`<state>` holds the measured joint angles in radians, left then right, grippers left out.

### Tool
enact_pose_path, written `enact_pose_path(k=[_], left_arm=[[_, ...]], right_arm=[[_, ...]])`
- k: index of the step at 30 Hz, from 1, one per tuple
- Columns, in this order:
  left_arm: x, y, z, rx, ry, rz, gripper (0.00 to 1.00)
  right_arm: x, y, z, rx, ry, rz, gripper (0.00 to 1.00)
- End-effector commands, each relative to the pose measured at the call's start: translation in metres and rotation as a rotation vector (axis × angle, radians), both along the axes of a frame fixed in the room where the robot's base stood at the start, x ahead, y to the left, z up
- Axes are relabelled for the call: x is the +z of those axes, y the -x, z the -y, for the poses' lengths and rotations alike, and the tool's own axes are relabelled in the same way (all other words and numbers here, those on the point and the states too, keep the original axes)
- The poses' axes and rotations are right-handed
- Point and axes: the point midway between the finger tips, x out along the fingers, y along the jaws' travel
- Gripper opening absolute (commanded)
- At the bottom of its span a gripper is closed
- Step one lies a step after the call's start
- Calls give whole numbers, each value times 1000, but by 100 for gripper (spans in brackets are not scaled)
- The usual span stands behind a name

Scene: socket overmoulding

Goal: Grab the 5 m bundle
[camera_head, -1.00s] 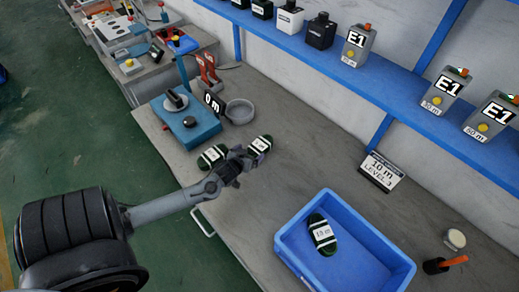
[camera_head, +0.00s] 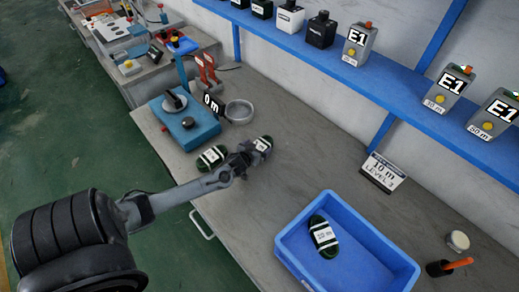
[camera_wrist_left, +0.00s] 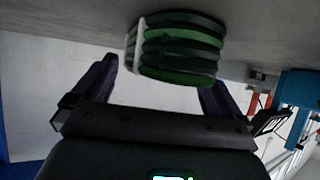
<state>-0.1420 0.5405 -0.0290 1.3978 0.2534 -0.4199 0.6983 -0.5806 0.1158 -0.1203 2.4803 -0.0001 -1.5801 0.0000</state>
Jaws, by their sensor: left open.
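Two dark green cable bundles with white labels lie on the grey bench. One bundle (camera_head: 211,157) is left of my left gripper (camera_head: 248,154), and the other bundle (camera_head: 264,143) is at its fingertips, partly hidden. The labels are too small to read surely. In the left wrist view, my left gripper (camera_wrist_left: 160,82) is open and empty, with a green coiled bundle (camera_wrist_left: 180,48) just ahead, between the lines of the two fingers. I cannot tell whether the fingers touch it. A third green bundle (camera_head: 323,236) with a white label lies in the blue crate. My right gripper is not in view.
The blue crate (camera_head: 386,252) stands at the front right. A blue device (camera_head: 185,122), a "0 m" sign (camera_head: 212,104) and a grey bowl (camera_head: 239,111) are behind the bundles. A "10 m LEVEL" sign (camera_head: 383,172) stands near the wall. The bench between bundles and crate is clear.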

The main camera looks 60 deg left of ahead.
Motion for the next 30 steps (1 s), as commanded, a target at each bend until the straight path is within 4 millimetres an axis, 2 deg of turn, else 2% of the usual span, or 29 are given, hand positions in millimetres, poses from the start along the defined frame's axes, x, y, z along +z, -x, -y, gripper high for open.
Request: enact_pose_path(k=[2, 13, 23, 30], left_arm=[[0, 0, 0, 0, 0, 0, 98], [0, 0, 0, 0, 1, -1, 42], [1, 0, 0, 0, 0, 0, 40], [15, 0, 0, 1, -1, 1, 40]], right_arm=[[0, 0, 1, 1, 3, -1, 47], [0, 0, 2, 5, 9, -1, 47], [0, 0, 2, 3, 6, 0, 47], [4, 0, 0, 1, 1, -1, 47]])
